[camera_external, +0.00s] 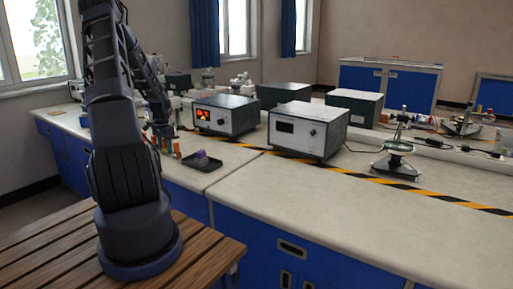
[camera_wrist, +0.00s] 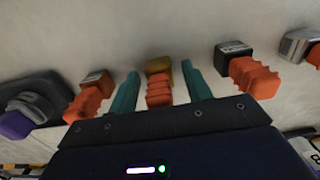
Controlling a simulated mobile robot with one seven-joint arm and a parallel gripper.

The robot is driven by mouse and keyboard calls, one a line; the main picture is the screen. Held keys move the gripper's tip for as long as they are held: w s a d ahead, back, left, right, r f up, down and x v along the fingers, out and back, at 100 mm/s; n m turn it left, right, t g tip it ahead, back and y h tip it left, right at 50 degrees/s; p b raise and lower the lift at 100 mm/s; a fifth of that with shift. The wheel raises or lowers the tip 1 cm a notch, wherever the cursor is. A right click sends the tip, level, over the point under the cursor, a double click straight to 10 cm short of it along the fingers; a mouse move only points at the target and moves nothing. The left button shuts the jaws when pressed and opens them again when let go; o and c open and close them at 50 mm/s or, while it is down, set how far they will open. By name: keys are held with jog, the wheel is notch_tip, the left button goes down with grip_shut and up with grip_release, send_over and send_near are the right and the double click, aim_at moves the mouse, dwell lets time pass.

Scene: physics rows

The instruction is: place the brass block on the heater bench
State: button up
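The brass block (camera_wrist: 158,66) shows in the camera_wrist view with an orange ribbed grip (camera_wrist: 159,92) attached. My gripper (camera_wrist: 160,70) is open, with one teal finger on each side of the block and a visible gap on both sides. In the camera_external view my gripper (camera_external: 162,138) is low over the bench among small orange-gripped blocks; the brass one cannot be told apart there. I cannot tell for sure which thing is the heater bench; a metal stand with a round plate (camera_external: 397,166) is at the right.
Similar orange-gripped blocks stand left (camera_wrist: 91,95) and right (camera_wrist: 248,70) of my fingers. A dark tray (camera_external: 193,164) with a purple-and-grey item (camera_external: 204,158) lies nearby. Boxy instruments (camera_external: 225,114) (camera_external: 308,130) stand behind. The front worktop (camera_external: 300,200) is clear.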

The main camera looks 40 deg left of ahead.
notch_tip(320, 180, up, 12)
jog(key=shift+r, duration=0.15)
dwell(0.7)
jog(key=s+d+r+y, duration=0.1)
jog(key=d+r, duration=0.6)
jog(key=d, duration=0.3)
jog(key=d+r+t, duration=0.1)
jog(key=d+r, duration=0.6)
jog(key=d, duration=0.3)
jog(key=s+d+r+y, duration=0.1)
jog(key=d+r, duration=0.6)
jog(key=d, duration=0.4)
jog(key=s+d+r+t+h, duration=0.1)
jog(key=s+d+r, duration=0.1)
jog(key=s+d, duration=0.8)
jog(key=s+d+r+t+h, duration=0.1)
jog(key=s+d+r+t, duration=0.1)
jog(key=s+d, duration=0.8)
jog(key=shift+s+d+r+t, duration=0.3)
jog(key=shift+s+r, duration=0.3)
jog(key=shift+s, duration=0.45)
